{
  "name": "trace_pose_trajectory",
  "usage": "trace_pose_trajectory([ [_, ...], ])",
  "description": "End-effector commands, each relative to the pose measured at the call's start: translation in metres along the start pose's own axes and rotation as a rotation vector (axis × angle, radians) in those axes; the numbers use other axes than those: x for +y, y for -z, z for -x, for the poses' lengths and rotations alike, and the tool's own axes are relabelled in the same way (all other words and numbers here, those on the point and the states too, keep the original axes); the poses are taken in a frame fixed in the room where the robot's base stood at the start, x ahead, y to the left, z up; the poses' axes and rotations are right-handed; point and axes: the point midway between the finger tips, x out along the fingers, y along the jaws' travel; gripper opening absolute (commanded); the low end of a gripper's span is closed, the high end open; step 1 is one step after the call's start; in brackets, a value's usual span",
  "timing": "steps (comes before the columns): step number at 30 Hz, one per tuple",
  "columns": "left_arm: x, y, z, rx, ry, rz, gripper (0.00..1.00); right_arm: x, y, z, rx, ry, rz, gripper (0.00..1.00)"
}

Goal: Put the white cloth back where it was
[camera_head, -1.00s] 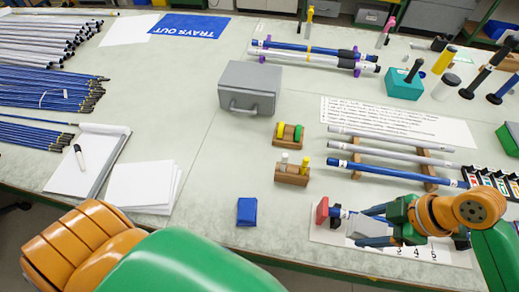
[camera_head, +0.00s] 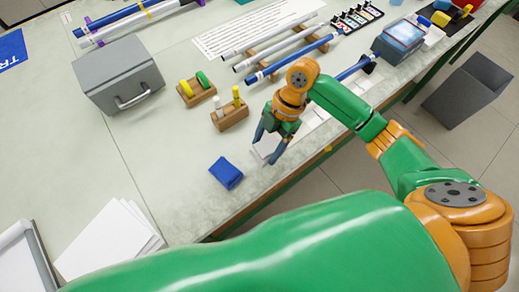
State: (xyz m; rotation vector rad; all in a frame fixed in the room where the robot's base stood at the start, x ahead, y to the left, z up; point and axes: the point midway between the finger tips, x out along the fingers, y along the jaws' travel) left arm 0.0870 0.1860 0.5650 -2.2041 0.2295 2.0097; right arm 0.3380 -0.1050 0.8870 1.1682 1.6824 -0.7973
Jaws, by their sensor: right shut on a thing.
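My right gripper (camera_head: 265,150) reaches in from the right and points down over the front part of the table. It is shut on the white cloth (camera_head: 264,146), which shows as a pale patch between the fingers. The fingers hide part of the cloth, and I cannot tell whether it touches the table. A folded blue cloth (camera_head: 226,173) lies on the table just left of the gripper. My left gripper is not in view.
Wooden holders with yellow, green and white pieces (camera_head: 229,114) stand just behind the gripper. A grey case (camera_head: 118,75) is at the left. Rods on wooden supports (camera_head: 283,48) lie behind. White paper sheets (camera_head: 112,238) lie front left. A dark bin (camera_head: 467,90) stands on the floor at the right.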

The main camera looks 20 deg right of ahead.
Motion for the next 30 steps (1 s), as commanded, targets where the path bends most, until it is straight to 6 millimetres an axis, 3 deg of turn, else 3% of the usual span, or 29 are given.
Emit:
trace_pose_trajectory([
  [5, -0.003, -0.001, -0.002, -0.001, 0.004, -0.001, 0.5, 0.016, -0.001, -0.024, 0.001, 0.001, -0.001, 0.27],
  [9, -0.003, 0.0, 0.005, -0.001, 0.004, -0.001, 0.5, 0.015, -0.011, -0.045, 0.0, 0.001, -0.003, 0.27],
  [20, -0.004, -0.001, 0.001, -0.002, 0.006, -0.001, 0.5, 0.016, -0.015, -0.053, 0.0, -0.002, -0.001, 0.27],
  [21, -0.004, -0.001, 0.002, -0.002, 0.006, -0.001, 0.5, 0.016, -0.015, -0.052, 0.0, -0.002, -0.001, 0.8],
  [23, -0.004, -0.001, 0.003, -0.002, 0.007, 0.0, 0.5, 0.016, -0.014, -0.052, 0.0, -0.002, -0.001, 0.96],
  [24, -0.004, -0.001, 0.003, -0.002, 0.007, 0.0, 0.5, 0.015, -0.014, -0.052, 0.0, -0.002, -0.001, 1.0],
  [30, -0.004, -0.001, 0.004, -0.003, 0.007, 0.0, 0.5, 0.016, -0.014, -0.05, 0.0, -0.002, -0.001, 1.0],
])
